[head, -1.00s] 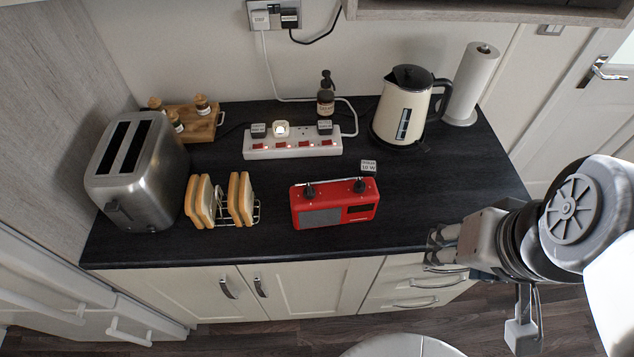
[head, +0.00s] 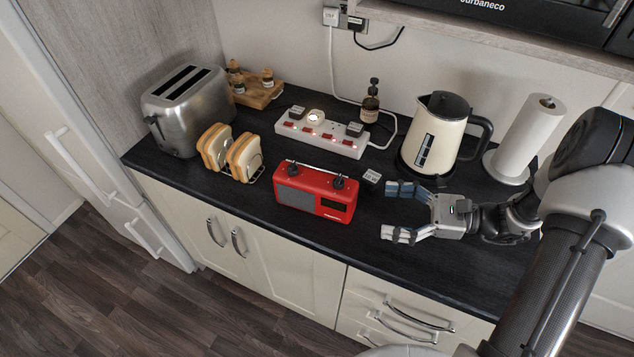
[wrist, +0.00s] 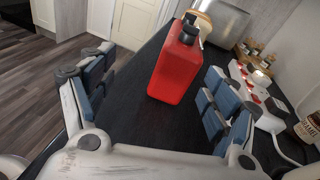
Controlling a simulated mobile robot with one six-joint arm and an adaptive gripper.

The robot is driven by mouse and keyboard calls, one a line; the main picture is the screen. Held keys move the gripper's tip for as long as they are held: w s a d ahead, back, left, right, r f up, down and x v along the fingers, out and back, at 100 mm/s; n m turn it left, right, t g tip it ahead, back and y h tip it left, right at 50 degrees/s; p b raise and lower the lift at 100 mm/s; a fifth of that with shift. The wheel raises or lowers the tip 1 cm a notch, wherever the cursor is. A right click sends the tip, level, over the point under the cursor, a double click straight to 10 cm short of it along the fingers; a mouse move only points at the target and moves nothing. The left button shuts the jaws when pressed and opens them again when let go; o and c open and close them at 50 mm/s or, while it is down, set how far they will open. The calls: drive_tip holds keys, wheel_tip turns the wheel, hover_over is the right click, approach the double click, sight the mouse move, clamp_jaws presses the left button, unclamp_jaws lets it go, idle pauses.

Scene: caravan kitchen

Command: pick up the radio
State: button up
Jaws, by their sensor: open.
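The red radio (head: 314,190) stands upright on the dark worktop, with two black knobs on top and a grey speaker grille on its front. My gripper (head: 394,212) is just to the right of the radio, open, empty and pointing at its right end. In the wrist view the radio (wrist: 177,67) shows end-on, ahead of and between the open blue-padded fingers (wrist: 155,105). A gap of bare worktop lies between the fingertips and the radio.
A toast rack with bread (head: 230,154) and a steel toaster (head: 187,108) stand left. A cream kettle (head: 437,137) and paper roll (head: 530,135) stand behind my gripper.

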sight(355, 202)
drive_tip(key=f+m, duration=0.1)
drive_tip(key=w+d+f+t, duration=0.1)
drive_tip(key=f+m+t+y, duration=0.1)
drive_tip(key=shift+w+d+f+m, duration=0.3)
drive_tip(key=shift+f, duration=0.05)
drive_tip(key=b+x, duration=0.2)
drive_tip(key=x, duration=0.8)
drive_tip(key=shift+w+a, duration=0.2)
drive_tip(key=shift+a, duration=0.15)
drive_tip(key=shift+t, duration=0.3)
drive_tip(key=shift+b+x, duration=1.05)
drive_tip(key=shift+x, duration=2.1)
drive_tip(key=shift+w+r, duration=0.1)
drive_tip(key=shift+r, duration=0.05)
drive_tip(key=c, duration=1.5)
